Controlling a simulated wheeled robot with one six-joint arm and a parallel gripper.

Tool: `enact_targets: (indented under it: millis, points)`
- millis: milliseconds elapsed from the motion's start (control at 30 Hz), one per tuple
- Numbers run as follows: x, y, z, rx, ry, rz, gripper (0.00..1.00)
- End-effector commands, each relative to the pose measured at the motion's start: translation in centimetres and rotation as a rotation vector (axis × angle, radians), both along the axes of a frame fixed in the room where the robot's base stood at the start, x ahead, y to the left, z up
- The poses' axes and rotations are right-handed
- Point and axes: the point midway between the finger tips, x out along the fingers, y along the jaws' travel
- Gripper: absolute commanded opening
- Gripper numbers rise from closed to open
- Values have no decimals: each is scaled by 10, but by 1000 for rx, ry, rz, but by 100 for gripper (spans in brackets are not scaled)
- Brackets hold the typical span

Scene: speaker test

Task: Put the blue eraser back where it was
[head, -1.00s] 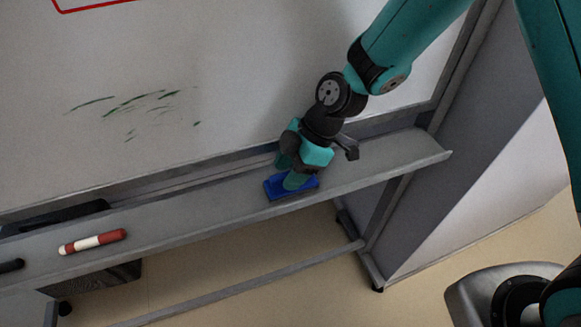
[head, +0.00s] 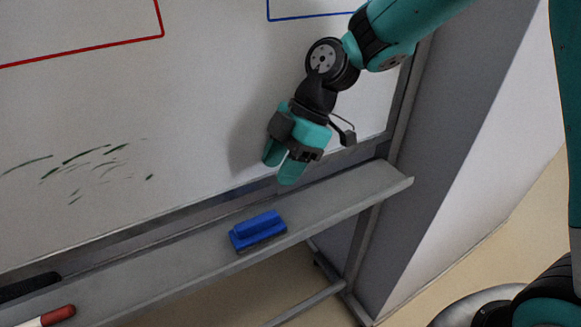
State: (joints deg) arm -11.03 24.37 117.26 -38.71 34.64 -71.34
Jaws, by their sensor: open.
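The blue eraser (head: 258,228) lies on the grey ledge (head: 345,196) below the whiteboard, toward the ledge's right part. It is fully in view and nothing touches it. My gripper (head: 279,174) is open and empty. It hangs in front of the whiteboard, above and slightly right of the eraser, with its teal fingers pointing down and clear of the eraser.
The whiteboard (head: 190,110) carries dark green smudges (head: 85,165), a red line and a blue line. A red and white marker (head: 55,315) lies on the ledge at the lower left. The ledge between marker and eraser is clear. A grey panel stands at the right.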

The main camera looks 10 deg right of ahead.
Motion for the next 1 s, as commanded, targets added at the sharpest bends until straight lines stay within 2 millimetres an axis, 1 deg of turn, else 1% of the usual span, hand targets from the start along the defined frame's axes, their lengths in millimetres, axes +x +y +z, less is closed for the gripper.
enact_targets:
  millis: [167,267,367,400,500,600,700,833,1000]
  points:
    - [-3,-3,7,-6,8,-19,46]
    - [-17,-6,20,-32,39,-103,46]
    - [-49,-14,43,-88,111,-297,46]
    - [-66,-19,52,-113,148,-399,46]
    - [-107,-33,67,-166,237,-650,46]
    - [-141,-46,72,-202,310,-870,46]
    - [-164,-55,74,-218,361,-1027,46]
    - [-176,-63,73,-227,393,-1123,46]
    - [-177,-64,72,-229,400,-1136,46]
